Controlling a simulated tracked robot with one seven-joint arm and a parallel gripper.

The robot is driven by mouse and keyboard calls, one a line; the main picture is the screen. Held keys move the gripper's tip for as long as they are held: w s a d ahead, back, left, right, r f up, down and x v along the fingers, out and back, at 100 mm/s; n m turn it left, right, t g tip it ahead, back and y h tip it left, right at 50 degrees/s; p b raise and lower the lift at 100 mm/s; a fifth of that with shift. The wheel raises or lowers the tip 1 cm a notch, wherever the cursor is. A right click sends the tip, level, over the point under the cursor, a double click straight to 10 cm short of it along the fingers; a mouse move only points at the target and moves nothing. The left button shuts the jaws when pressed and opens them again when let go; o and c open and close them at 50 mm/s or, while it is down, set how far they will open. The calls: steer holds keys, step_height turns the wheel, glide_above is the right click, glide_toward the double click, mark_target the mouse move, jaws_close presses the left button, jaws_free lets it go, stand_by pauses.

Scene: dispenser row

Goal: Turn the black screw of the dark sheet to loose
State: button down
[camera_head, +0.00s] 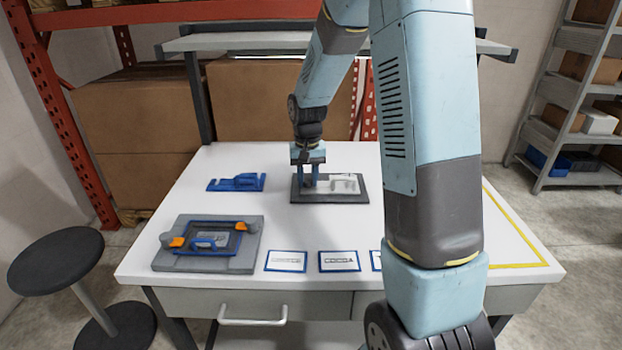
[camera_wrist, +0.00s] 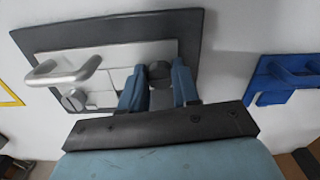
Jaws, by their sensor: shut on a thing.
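The dark sheet (camera_head: 330,199) lies flat on the white table, with a lighter grey plate (camera_head: 346,186) on it. In the wrist view the dark sheet's border (camera_wrist: 100,32) shows around the light plate (camera_wrist: 118,54). The round black screw (camera_wrist: 160,72) stands near one end of the plate. My gripper (camera_head: 309,182) points down over the left part of the sheet. In the wrist view my gripper (camera_wrist: 159,82) has its two blue fingers on either side of the screw, shut on its head. The screw's lower part is hidden.
A silver bar handle (camera_wrist: 65,72) and a silver knob (camera_wrist: 74,100) are on the plate. A blue bracket (camera_head: 236,182) lies left of the sheet. A grey fixture (camera_head: 207,263) with orange clamps sits front left, beside blue-edged label cards (camera_head: 339,261).

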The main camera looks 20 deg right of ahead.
mark_target(309, 180)
steer(key=shift+s+d+f, duration=0.1)
steer(key=c, duration=0.8)
jaws_free()
step_height(309, 180, up, 14)
steer(key=shift+f, duration=0.1)
